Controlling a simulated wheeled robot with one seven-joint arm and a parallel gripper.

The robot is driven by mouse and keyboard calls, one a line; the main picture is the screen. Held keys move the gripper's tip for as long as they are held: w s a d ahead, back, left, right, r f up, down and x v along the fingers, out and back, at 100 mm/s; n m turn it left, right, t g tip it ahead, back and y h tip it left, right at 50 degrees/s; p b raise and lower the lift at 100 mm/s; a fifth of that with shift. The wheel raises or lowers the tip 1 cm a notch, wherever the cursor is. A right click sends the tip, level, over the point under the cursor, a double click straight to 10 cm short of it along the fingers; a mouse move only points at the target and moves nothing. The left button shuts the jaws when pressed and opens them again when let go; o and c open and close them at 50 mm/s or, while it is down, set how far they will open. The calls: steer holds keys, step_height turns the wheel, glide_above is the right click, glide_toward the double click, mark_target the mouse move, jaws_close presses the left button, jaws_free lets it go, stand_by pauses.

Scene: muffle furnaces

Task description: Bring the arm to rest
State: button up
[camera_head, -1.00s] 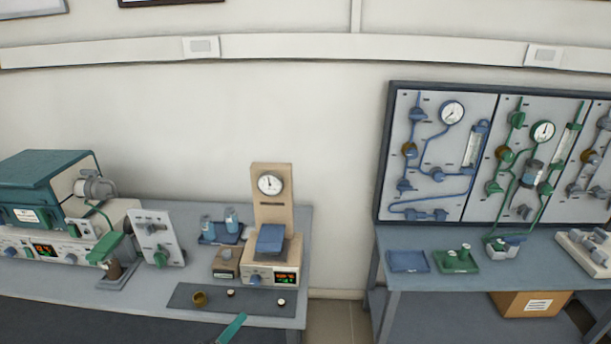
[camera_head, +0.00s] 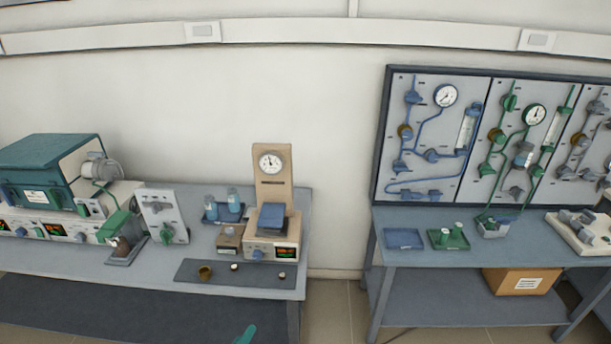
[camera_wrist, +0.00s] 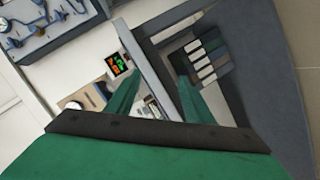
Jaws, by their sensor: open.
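My gripper (camera_wrist: 157,95) shows in the wrist view with two green fingers spread apart and nothing between them. In the head view only a green tip of it (camera_head: 246,335) shows at the bottom edge, in front of the left bench. The rest of my arm is out of the head view. The gripper appears clear of the bench and touches nothing that I can see.
The left bench (camera_head: 80,262) carries a teal-topped furnace (camera_head: 45,165), a beige instrument with a dial (camera_head: 272,205) and a dark mat (camera_head: 215,279) with small cups. The right bench (camera_head: 340,240) stands below a valve panel (camera_head: 430,110). Floor shows between the benches.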

steer(key=s+d+f+m+g+y, duration=0.15)
steer(key=s+d+f, duration=0.25)
steer(key=s, duration=0.6)
steer(key=s+d+f+y, duration=0.3)
steer(key=s+d+f, duration=0.1)
steer(key=s, duration=0.6)
steer(key=s+d+r+m+t, duration=0.1)
steer(key=s+d+r+m, duration=0.2)
steer(key=s+r, duration=0.6)
steer(key=s+d+r+m+t, duration=0.2)
steer(key=s+d+r+m, duration=0.1)
steer(key=s+d+r, duration=0.4)
step_height(320, 180, up, 4)
steer(key=shift+s+d+h, duration=0.35)
steer(key=shift+s+d, duration=0.05)
steer(key=shift+s, duration=0.75)
steer(key=shift+t, duration=0.25)
